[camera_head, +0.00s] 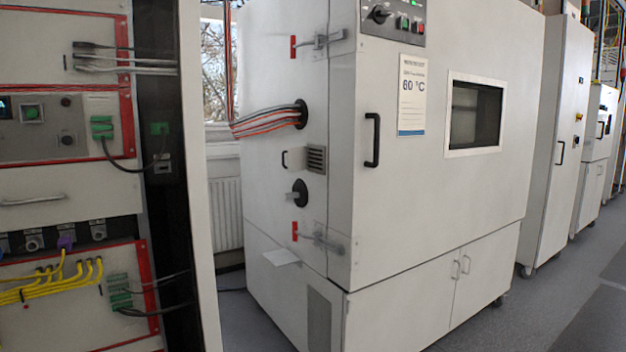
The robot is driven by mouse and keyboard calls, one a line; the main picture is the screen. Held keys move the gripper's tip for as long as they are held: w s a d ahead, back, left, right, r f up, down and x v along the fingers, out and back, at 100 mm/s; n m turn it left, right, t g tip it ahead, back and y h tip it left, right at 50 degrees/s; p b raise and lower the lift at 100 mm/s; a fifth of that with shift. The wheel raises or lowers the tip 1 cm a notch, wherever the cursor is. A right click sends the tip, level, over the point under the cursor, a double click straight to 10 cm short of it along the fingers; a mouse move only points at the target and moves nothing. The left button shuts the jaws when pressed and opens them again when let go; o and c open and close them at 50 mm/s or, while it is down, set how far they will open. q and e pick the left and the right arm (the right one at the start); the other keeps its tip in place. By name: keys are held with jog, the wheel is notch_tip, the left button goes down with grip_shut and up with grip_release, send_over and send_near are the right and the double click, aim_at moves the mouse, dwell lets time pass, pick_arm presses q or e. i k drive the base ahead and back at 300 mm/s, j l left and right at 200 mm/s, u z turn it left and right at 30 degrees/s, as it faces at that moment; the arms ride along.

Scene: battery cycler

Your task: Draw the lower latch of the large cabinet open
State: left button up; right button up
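The large white cabinet (420,215) stands in the middle of the head view, turned so its narrow left side and wide front both show. Its lower latch (321,239) sits low at the edge between the left side and the front, with a red tab (295,231) at its left end. The latch arm lies roughly level across the edge. A similar upper latch (322,40) with a red tab (293,47) is near the top of the same edge. The door has a black handle (372,140) and appears closed. Neither of my grippers is in view.
An open rack (70,170) with cables and red-edged panels stands close at the left. Cables enter a round port (300,114) in the cabinet's side. A small shelf (281,257) juts out low. Grey floor (540,310) is clear at the right front.

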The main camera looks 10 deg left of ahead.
aim_at(295, 233)
jog(key=i+j, duration=0.1)
jog(key=i, duration=0.55)
jog(key=i+j, duration=0.1)
jog(key=i, duration=0.55)
jog(key=i+j+z, duration=0.1)
jog(key=i, duration=0.55)
